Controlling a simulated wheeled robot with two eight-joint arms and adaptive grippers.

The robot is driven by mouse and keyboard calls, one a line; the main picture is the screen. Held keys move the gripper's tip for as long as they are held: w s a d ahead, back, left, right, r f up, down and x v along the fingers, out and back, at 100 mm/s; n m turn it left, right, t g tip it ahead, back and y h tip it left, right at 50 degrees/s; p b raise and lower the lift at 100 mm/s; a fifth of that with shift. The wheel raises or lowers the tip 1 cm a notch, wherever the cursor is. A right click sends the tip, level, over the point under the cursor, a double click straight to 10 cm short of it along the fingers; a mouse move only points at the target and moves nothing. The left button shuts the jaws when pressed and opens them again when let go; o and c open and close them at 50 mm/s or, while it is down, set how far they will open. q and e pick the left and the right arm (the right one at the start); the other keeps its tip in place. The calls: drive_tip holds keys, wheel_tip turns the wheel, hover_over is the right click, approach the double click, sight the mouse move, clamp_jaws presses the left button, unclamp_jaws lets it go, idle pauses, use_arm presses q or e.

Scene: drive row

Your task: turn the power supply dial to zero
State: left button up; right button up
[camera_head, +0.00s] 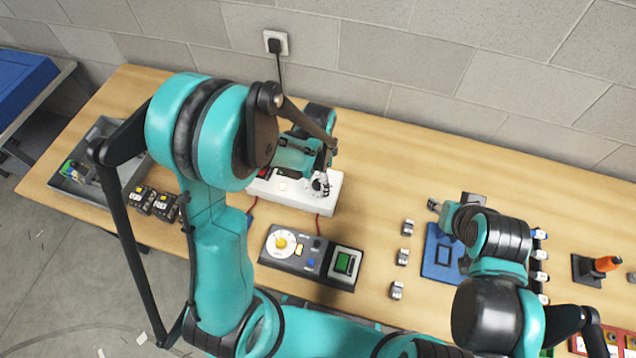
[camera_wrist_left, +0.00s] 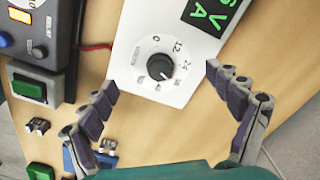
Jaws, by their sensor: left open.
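The white power supply (camera_head: 285,190) stands on the bench under my left forearm and gripper, which hide part of it. In the left wrist view its white face (camera_wrist_left: 130,75) carries a round black dial (camera_wrist_left: 158,67) with numbers around it, among them 0 and 12. A light mark on the dial seems to point to the lower right, away from the 0. Green V and A letters show on its display (camera_wrist_left: 212,12). My left gripper (camera_wrist_left: 161,78) is open, its fingers on either side of the dial and apart from it. It also shows in the head view (camera_head: 322,172).
A grey control box (camera_head: 310,255) with a yellow knob and green button stands in front of the supply. A grey tray (camera_head: 72,185) and black blocks (camera_head: 153,202) are at left.

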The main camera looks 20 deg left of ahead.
sight(318, 184)
use_arm(q)
drive_tip(key=shift+f+b, duration=1.25)
drive_tip(key=shift+f, duration=0.2)
drive_tip(key=c, duration=0.9)
drive_tip(key=shift+s, duration=0.1)
drive_tip(key=c, duration=0.4)
